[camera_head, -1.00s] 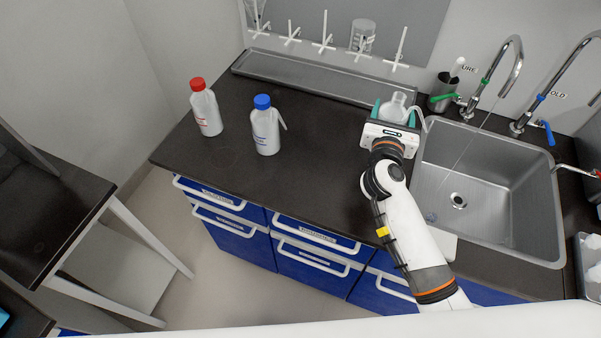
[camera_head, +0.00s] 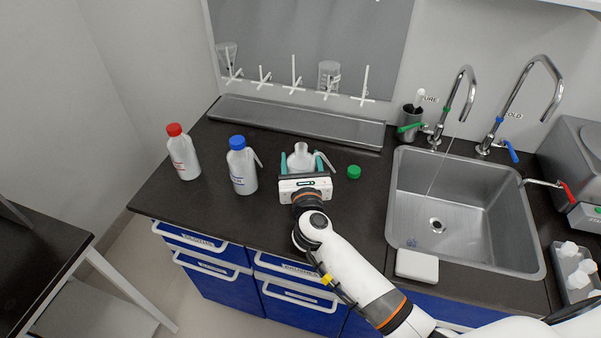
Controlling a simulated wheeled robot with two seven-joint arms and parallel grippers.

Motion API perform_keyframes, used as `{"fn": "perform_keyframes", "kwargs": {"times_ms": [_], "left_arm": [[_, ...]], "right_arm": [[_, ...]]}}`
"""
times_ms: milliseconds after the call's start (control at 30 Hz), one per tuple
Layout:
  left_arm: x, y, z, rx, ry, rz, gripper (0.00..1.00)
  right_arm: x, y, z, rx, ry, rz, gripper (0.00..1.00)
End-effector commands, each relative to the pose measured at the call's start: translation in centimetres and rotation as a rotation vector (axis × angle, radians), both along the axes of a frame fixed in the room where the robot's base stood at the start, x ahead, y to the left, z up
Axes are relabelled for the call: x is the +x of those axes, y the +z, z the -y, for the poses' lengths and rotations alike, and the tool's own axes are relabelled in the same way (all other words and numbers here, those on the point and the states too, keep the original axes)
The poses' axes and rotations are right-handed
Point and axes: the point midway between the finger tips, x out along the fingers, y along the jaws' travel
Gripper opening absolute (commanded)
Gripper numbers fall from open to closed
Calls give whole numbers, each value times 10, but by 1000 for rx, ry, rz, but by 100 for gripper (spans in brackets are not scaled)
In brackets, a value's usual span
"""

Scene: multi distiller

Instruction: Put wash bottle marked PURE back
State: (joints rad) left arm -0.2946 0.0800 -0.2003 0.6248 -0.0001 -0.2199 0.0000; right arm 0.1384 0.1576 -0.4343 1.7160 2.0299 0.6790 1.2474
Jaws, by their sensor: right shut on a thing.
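My right gripper (camera_head: 301,165) is shut on an uncapped, translucent white wash bottle (camera_head: 301,152). The bottle is upright between the teal fingers, over the dark counter. My gripper body hides its lower part and any label, and I cannot tell whether it touches the counter. A green cap (camera_head: 354,172) lies on the counter just right of the gripper. A blue-capped wash bottle (camera_head: 243,172) stands to the left, and a red-capped bottle (camera_head: 184,157) stands farther left. My left gripper is not in view.
The sink (camera_head: 460,220) is to the right, with a thin water stream below the green-marked tap (camera_head: 461,85). A metal tray (camera_head: 300,122) runs along the back under a peg rack. A white block (camera_head: 417,266) lies by the sink's front edge. The front-left counter is clear.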

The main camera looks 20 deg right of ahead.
Motion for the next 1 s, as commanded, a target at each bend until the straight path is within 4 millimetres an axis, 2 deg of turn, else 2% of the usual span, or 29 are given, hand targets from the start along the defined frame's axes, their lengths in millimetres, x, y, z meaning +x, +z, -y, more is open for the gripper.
{"fn": "perform_keyframes", "kwargs": {"times_ms": [100, 200, 600, 633, 767, 1000], "left_arm": [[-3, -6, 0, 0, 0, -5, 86], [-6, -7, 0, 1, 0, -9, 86], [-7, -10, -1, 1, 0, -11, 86], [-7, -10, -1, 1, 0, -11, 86], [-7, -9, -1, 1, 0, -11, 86], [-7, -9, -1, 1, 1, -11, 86]], "right_arm": [[0, -19, 0, -3, 0, -1, 43], [0, -26, 0, -1, 0, 2, 43], [0, -31, 0, 1, 0, 2, 43], [0, -33, 0, 0, -1, -1, 65], [0, -32, 0, 0, -1, -1, 85], [0, -32, 0, 0, 0, -1, 85]]}}
